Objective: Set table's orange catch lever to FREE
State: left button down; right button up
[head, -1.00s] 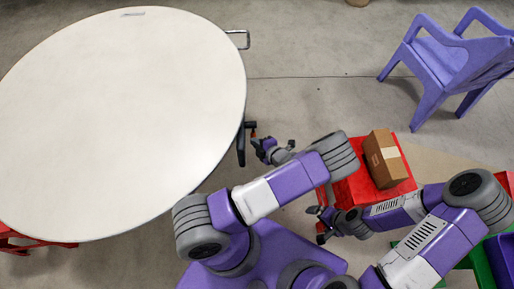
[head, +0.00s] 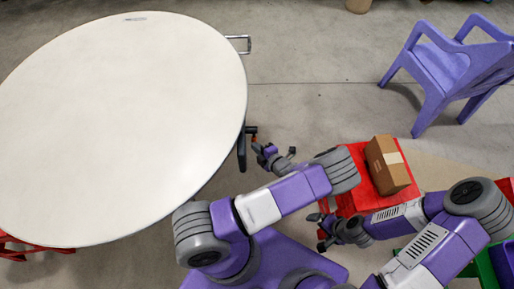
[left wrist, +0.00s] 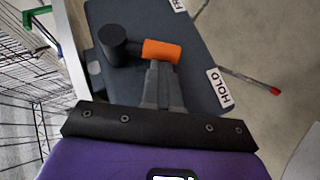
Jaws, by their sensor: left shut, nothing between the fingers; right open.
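The round white table (head: 120,120) fills the left of the head view. Its catch has a dark plate (left wrist: 200,65) and a lever with an orange grip (left wrist: 162,50) on a black pivot arm (left wrist: 115,42). The lever also shows small at the table's right edge in the head view (head: 254,139). My left gripper (left wrist: 161,72) is shut and empty, its fingertips right at the orange grip; whether they touch, I cannot tell. It also shows beside the lever in the head view (head: 258,149). My right gripper (head: 318,229) is open, away from the table.
A HOLD label (left wrist: 220,88) sits on the plate's right; another label (left wrist: 178,5) is cut off at the top. A cardboard box (head: 387,165) rests on a red surface (head: 352,200). A purple chair (head: 445,70) stands upper right. A wire rack (left wrist: 30,95) shows at left.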

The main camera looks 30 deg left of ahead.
pick_arm(q)
jog(key=shift+n+t+y, duration=0.7)
jog(key=shift+y, duration=0.2)
jog(key=shift+w+a+f+b, duration=0.35)
jog(key=shift+w+f+b, duration=0.2)
jog(key=shift+f, duration=0.1)
jog(key=shift+w+a+f+b, duration=0.35)
jog(key=shift+w+f+b, duration=0.15)
jog(key=shift+f, duration=0.1)
jog(key=shift+w+a+f+b, duration=0.35)
jog(key=shift+w+f+b, duration=0.1)
jog(key=shift+w+f, duration=0.15)
jog(key=shift+w+a+f, duration=0.15)
jog(key=shift+w+a, duration=0.15)
jog(key=shift+w, duration=0.2)
jog(key=shift+w+a+f, duration=0.15)
jog(key=shift+w+a, duration=0.15)
jog(key=shift+w, duration=0.2)
jog(key=shift+w, duration=0.15)
jog(key=s+d+f, duration=0.6)
jog(key=d+f, duration=0.1)
jog(key=d, duration=0.2)
